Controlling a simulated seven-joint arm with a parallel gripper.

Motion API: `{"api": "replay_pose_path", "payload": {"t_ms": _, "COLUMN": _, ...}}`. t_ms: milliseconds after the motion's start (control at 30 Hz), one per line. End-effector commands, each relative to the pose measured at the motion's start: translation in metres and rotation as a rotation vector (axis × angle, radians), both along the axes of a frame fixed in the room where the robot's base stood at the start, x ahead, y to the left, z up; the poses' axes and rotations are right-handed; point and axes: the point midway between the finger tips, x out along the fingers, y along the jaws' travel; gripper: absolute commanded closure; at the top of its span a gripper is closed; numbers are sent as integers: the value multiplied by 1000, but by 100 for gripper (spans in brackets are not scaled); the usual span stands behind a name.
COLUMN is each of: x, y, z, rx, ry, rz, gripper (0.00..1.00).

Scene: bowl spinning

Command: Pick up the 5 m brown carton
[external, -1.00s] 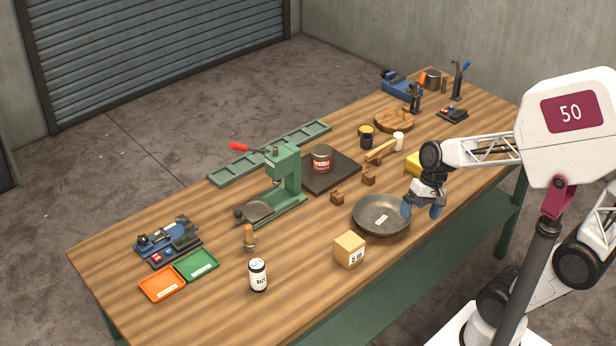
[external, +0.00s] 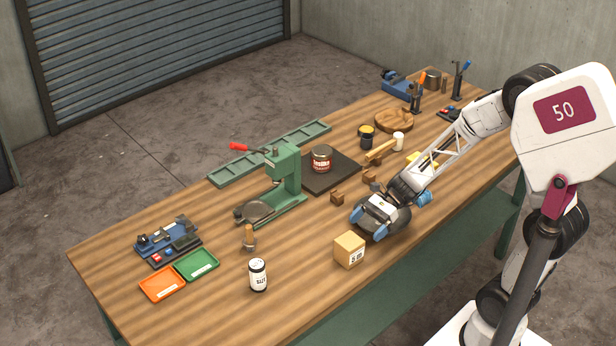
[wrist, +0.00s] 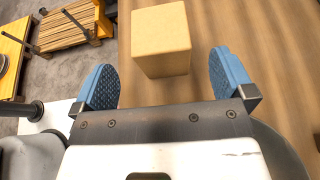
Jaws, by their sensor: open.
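The brown carton (external: 349,251) is a small box with a "5 m" label on its side. It stands upright near the front edge of the wooden table. My gripper (external: 367,224) is open and empty, above the metal pan (external: 400,228), just behind and to the right of the carton. In the wrist view the carton (wrist: 161,39) lies ahead of the gap between the two blue fingertips (wrist: 168,82), apart from both. My gripper hides most of the pan.
A green press (external: 283,180), a tin (external: 322,159) and small brown blocks (external: 337,198) stand farther back. Orange (external: 162,283) and green (external: 197,265) trays lie at the left. The table around the carton is clear.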

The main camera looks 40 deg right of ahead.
Motion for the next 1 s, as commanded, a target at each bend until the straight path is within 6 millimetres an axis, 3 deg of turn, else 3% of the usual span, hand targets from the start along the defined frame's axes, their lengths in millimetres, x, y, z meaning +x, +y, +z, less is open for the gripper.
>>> {"api": "replay_pose_path", "payload": {"t_ms": 433, "x": 1, "y": 2, "z": -1, "rx": 4, "ry": 3, "rz": -5, "gripper": 0}}
{"api": "replay_pose_path", "payload": {"t_ms": 1000, "x": 1, "y": 24, "z": -10, "rx": 3, "ry": 3, "rz": -3, "gripper": 0}}
